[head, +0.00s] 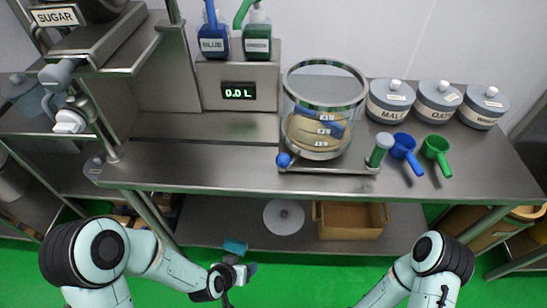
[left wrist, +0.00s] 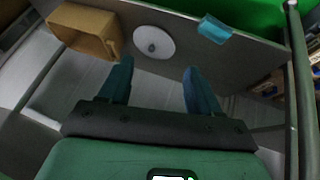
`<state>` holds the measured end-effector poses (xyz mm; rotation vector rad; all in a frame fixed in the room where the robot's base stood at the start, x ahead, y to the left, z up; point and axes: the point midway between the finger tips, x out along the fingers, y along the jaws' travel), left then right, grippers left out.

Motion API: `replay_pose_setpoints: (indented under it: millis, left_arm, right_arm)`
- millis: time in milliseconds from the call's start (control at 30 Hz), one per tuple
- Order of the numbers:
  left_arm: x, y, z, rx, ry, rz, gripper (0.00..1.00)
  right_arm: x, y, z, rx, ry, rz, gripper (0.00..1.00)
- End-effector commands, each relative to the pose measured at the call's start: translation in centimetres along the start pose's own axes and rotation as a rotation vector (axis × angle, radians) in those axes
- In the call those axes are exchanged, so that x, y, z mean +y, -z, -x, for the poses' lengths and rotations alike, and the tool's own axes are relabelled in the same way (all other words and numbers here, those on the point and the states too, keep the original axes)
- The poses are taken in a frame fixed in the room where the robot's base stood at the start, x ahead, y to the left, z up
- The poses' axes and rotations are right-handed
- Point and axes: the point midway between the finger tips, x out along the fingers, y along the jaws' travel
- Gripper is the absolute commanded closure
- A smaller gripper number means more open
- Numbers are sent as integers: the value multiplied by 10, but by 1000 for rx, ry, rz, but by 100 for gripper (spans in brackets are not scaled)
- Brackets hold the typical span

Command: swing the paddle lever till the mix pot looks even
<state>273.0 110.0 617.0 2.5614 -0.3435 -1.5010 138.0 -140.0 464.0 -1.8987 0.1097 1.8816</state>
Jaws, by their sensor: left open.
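The clear mix pot (head: 323,82) with a metal rim stands on the steel counter. Tan contents (head: 312,143) show in its lower part, with a blue shape among them; I cannot tell how even they are. A blue ball knob (head: 284,159) sits at the pot's front left, and a green-topped upright grip (head: 380,150) at its front right; I cannot tell which is the paddle lever's handle. My left gripper (head: 235,275) is low in front of the counter, well away from the pot. In the left wrist view its fingers (left wrist: 160,88) are apart and empty. My right gripper is out of view.
Blue (head: 403,148) and green (head: 436,150) scoops lie right of the pot, before several lidded canisters (head: 391,103). Blue and green bottles stand above the 0.0 L display (head: 238,93). A lower shelf holds a white disc (head: 284,217) and a brown box (head: 350,221).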

Motion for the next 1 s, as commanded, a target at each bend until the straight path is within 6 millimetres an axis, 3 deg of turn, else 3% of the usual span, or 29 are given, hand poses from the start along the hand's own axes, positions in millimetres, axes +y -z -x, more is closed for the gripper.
replay_pose_setpoints:
  millis: [33,100,200,333,500,600,767,1000]
  left_arm:
    - [12,31,9,104,-13,-77,37]
    - [31,70,30,239,-25,-174,37]
    - [59,116,70,433,-41,-299,37]
    - [90,156,129,667,-52,-423,37]
    - [114,179,195,892,-53,-513,37]
    - [121,184,221,972,-52,-538,37]
    - [124,188,234,1014,-48,-552,37]
    - [131,205,225,1008,-48,-553,37]
  right_arm:
    - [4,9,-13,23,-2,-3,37]
    - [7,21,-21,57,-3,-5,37]
    - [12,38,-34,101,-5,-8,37]
    - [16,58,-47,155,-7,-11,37]
    - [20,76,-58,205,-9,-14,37]
    - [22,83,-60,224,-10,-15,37]
    - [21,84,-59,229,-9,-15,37]
    - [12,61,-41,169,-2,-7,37]
